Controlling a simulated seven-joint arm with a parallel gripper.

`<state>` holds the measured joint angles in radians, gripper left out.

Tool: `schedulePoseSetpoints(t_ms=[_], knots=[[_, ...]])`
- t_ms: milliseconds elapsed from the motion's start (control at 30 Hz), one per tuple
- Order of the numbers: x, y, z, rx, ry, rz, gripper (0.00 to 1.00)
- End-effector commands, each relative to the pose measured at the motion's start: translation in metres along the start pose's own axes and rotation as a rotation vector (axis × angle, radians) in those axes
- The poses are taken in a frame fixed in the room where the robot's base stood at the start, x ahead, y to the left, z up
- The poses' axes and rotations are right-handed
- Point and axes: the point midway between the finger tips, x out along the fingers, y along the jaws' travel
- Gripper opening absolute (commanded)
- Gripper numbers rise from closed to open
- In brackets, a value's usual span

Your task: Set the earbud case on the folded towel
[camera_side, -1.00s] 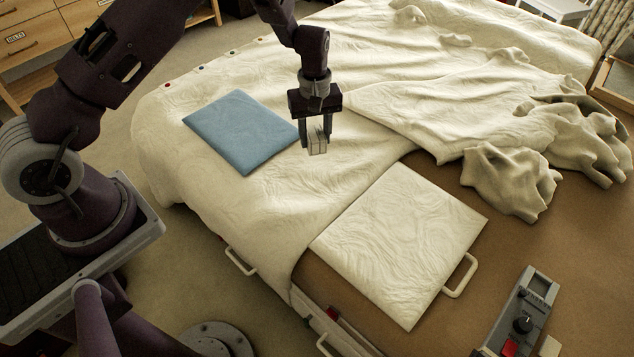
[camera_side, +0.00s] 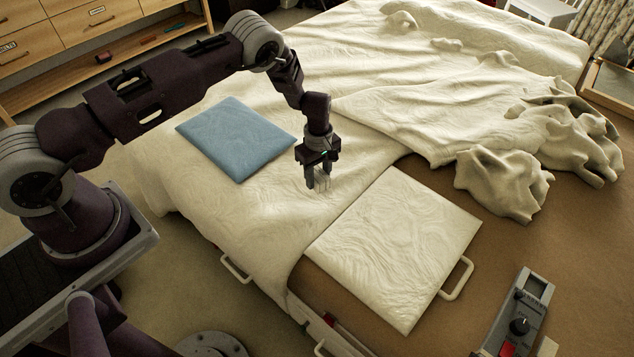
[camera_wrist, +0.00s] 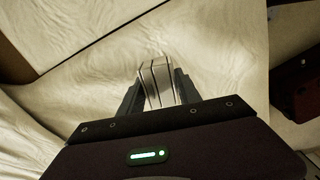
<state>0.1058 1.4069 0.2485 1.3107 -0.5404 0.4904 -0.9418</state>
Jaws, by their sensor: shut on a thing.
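The earbud case (camera_side: 322,181) is a small white block with dark seams. My gripper (camera_side: 317,183) is shut on it and points down over the cream cloth. In the wrist view the case (camera_wrist: 157,82) sits between the two dark fingers of my gripper (camera_wrist: 158,90). I cannot tell whether the case touches the cloth below. A flat blue folded cloth (camera_side: 236,138), which looks like the folded towel, lies to the left of and behind my gripper. It is apart from the case.
A flat cream square pad (camera_side: 399,247) lies right of and in front of my gripper, with a pale handle (camera_side: 459,279) beside it. Cream cloth (camera_side: 270,200) surrounds the blue one. Crumpled fabric (camera_side: 505,183) lies at right, and a grey control box (camera_side: 519,315) at front right.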

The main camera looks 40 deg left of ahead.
Motion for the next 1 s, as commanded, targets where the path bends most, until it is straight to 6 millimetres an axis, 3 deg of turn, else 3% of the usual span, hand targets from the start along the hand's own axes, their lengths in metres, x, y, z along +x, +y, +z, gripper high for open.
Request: schedulePoseSetpoints(t_ms=[133, 533, 567, 667, 1000], knots=[[0.023, 0.000, 0.000, 0.001, 0.000, 0.000, 0.00], [0.028, 0.000, 0.000, 0.000, 0.000, 0.000, 0.00], [0.028, 0.000, 0.000, 0.000, 0.000, 0.001, 0.42], [0.028, 0.000, 0.000, 0.000, 0.000, 0.001, 0.62], [0.024, 0.000, 0.000, 0.000, 0.000, 0.000, 0.62]])
